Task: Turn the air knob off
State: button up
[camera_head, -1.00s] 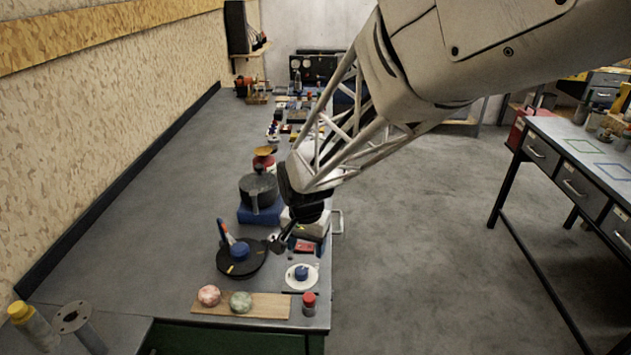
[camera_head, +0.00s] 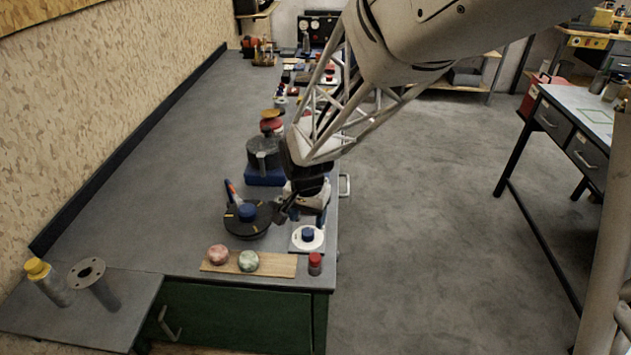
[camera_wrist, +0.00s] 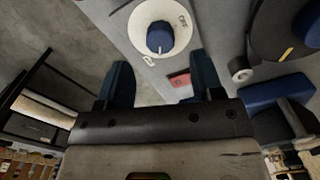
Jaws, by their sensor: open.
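A blue knob (camera_head: 308,234) sits on a white round dial (camera_head: 318,244) near the bench's front right corner. In the wrist view the blue knob (camera_wrist: 159,38) and white dial (camera_wrist: 178,18) show close up, with small lettering on the dial's right side. Another blue knob (camera_head: 247,211) sits on a black disc (camera_head: 236,229) to the left. No label I can read says which is the air knob. My gripper (camera_head: 288,213) is open above the bench, between and behind the two dials. In the wrist view its dark fingers (camera_wrist: 163,78) are apart and empty, below the white dial.
A grey pot-like part (camera_head: 263,153) on a blue base and several small items stand behind. The bench's left side is clear. Open floor lies to the right.

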aim_at(308, 231)
jog(key=shift+f, duration=2.55)
jog(key=c, duration=0.9)
